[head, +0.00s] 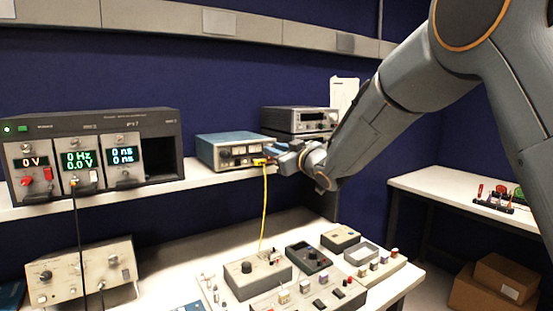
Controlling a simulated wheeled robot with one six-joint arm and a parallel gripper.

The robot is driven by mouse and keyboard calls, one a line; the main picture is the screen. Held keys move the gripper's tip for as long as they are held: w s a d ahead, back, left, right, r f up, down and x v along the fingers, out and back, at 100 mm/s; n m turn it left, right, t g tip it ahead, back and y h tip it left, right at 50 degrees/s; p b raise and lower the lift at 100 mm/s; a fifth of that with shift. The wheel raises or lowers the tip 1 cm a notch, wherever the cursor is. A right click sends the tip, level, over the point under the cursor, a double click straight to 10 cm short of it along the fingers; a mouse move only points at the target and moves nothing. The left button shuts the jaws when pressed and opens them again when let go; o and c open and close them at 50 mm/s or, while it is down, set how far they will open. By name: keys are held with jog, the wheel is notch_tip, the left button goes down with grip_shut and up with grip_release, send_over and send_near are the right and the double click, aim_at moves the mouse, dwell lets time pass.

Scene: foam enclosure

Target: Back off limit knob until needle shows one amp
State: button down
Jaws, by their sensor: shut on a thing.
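A blue bench instrument (222,152) stands on the shelf, with meter windows and controls on its front panel; I take it to be the unit with the limit knob. My gripper (272,152) is at the right end of that panel, shut on a small control there. The held part is hidden by the fingers, so I cannot tell its shape or turn. The meter faces (240,151) are too small for me to read a needle. A yellow lead (264,205) plugs in right beside my gripper and hangs down to the bench.
Stacked grey instruments (300,120) stand behind my gripper. A rack with lit displays (90,155) fills the shelf's left. Knob boxes (252,278) crowd the lower bench (215,248). Cardboard boxes (500,280) sit on the floor at right, below a side table (440,183).

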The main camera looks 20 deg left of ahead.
jog(key=n+b, duration=0.5)
jog(key=b, duration=0.1)
jog(key=shift+f+n+b, duration=0.1)
jog(key=shift+n+b, duration=0.2)
jog(key=shift+b, duration=0.05)
dwell(0.3)
jog(key=c, duration=1.6)
grip_release()
jog(key=shift+s, duration=0.1)
jog(key=shift+b+v, duration=1)
jog(key=shift+v, duration=2.85)
